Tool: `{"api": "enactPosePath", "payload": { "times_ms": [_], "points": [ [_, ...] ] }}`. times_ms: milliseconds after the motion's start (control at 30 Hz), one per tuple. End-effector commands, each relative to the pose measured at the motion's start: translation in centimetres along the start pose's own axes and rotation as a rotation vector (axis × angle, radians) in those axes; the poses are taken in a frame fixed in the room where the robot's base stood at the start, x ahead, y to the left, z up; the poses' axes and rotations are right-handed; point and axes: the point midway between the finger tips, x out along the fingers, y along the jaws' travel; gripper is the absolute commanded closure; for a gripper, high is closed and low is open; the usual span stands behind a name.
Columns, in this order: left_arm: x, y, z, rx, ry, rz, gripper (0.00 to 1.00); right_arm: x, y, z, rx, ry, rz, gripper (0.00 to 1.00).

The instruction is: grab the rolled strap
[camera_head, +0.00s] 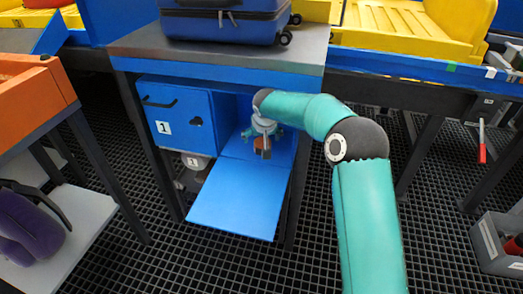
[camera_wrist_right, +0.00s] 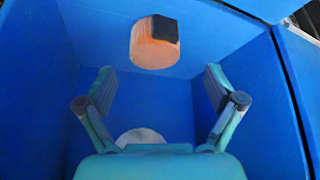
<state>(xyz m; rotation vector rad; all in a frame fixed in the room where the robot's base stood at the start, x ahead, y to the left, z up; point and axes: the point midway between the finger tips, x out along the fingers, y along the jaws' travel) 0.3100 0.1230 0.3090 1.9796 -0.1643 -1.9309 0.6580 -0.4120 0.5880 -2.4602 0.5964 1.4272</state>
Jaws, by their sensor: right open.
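The rolled strap is an orange roll with a black patch (camera_wrist_right: 152,48). In the right wrist view it is inside a blue compartment, beyond my fingertips and near the top middle. In the head view only a small orange part (camera_head: 260,143) shows, partly hidden by my right gripper (camera_head: 263,148). My right gripper (camera_wrist_right: 160,80) is open, its two fingers spread apart with nothing between them. It reaches into the open blue compartment, and the strap is not between the fingers. My left gripper is out of view.
A blue cabinet door marked 1 (camera_head: 178,118) is left of the open compartment, whose blue flap (camera_head: 240,198) is lowered. A blue suitcase (camera_head: 222,25) lies on top. A pale rounded thing (camera_wrist_right: 140,137) is partly hidden behind my gripper. A purple item (camera_head: 28,228) lies at left.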

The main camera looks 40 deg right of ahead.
Motion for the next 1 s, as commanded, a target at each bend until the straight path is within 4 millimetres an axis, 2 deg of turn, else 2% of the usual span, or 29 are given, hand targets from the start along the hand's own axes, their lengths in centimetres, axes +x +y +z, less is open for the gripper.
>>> {"api": "enactPosePath", "payload": {
  "times_ms": [400, 700, 1000],
  "points": [
    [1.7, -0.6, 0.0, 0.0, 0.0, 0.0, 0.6, 5.0, 0.6, 0.2, -0.002, 0.0, -0.002, 0.07],
    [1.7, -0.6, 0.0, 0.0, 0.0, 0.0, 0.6, 5.3, 0.5, 0.2, -0.004, 0.0, -0.003, 0.07],
    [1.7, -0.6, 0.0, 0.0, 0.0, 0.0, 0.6, 5.3, 0.5, 0.2, -0.004, 0.0, -0.003, 0.57]
  ]
}}
